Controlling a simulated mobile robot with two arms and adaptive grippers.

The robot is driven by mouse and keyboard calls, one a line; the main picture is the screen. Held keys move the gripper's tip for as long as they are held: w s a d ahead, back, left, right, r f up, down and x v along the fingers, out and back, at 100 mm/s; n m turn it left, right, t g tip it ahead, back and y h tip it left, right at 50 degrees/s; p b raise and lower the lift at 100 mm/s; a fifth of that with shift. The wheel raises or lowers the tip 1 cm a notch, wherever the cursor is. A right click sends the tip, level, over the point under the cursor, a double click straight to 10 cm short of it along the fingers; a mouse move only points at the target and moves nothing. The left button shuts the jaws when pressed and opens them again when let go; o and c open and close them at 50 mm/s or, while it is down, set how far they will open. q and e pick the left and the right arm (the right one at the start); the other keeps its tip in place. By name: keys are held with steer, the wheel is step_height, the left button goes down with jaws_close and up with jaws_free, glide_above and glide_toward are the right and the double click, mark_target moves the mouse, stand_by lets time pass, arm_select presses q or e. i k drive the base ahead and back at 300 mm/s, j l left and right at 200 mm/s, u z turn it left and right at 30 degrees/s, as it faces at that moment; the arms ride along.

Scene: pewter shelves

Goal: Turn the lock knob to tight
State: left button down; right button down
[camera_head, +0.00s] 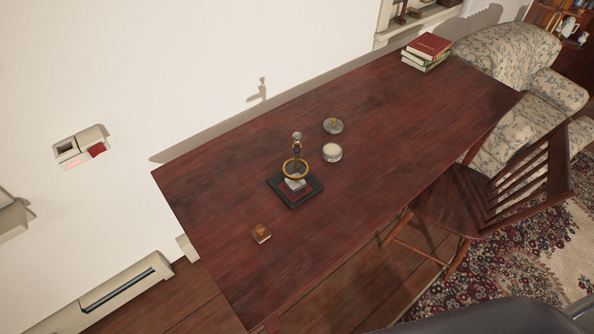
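A small stand with a black square base (277,183) is on the dark red wooden table, left of its middle. A dark upright post (298,152) rises from it with a pale silver rounded piece (297,136) at the top. A gold ring (285,169) sits low on the post, above a pale flat piece (295,184) on the base. The lock knob is too small to pick out for certain, and its setting cannot be read. Neither of my grippers is in view.
A round lidded tin (333,126) and a white-topped round container (332,153) are right of the stand. A small brown block (261,234) lies nearer the left edge. Books (428,47) are stacked at the far end. A wooden chair (450,205) stands against the right side.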

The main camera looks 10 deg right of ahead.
mark_target(297, 136)
steer(key=k+l+u, duration=0.1)
steer(key=l+u, duration=0.15)
steer(key=u, duration=0.15)
steer(key=k+l+u, duration=0.1)
steer(key=u, duration=0.25)
steer(key=k+l+u, duration=0.15)
steer(key=u, duration=0.25)
steer(key=k+l, duration=0.05)
steer(key=l, duration=0.05)
